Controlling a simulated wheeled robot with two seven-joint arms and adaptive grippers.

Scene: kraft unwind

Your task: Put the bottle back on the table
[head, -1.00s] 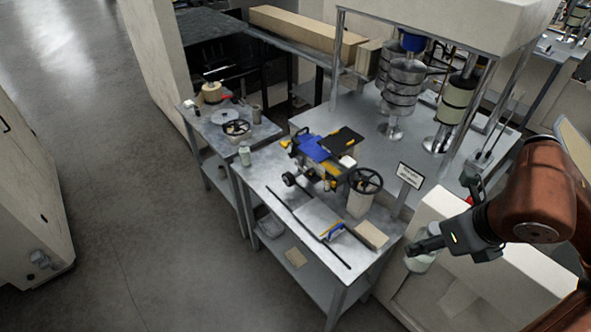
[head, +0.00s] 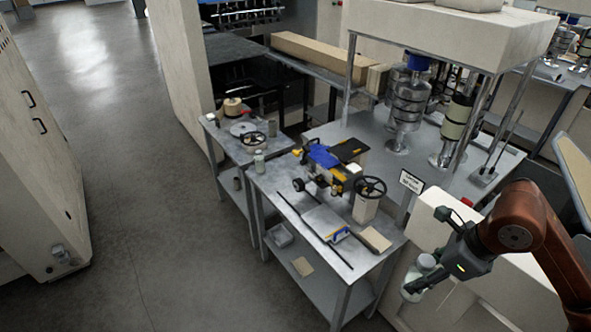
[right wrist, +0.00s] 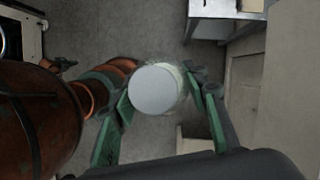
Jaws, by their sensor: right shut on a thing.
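My right gripper (head: 432,274) is at the lower right of the head view, shut on a pale bottle (head: 414,289) with a white cap. In the right wrist view the round white cap (right wrist: 154,90) sits between the two green fingers of my right gripper (right wrist: 160,96). The fingers hide part of the bottle. It hangs in the air, tilted in the head view, to the right of the metal table (head: 283,222) and beyond its edge. My left gripper is not in view.
Bare tabletop shows at the left front.

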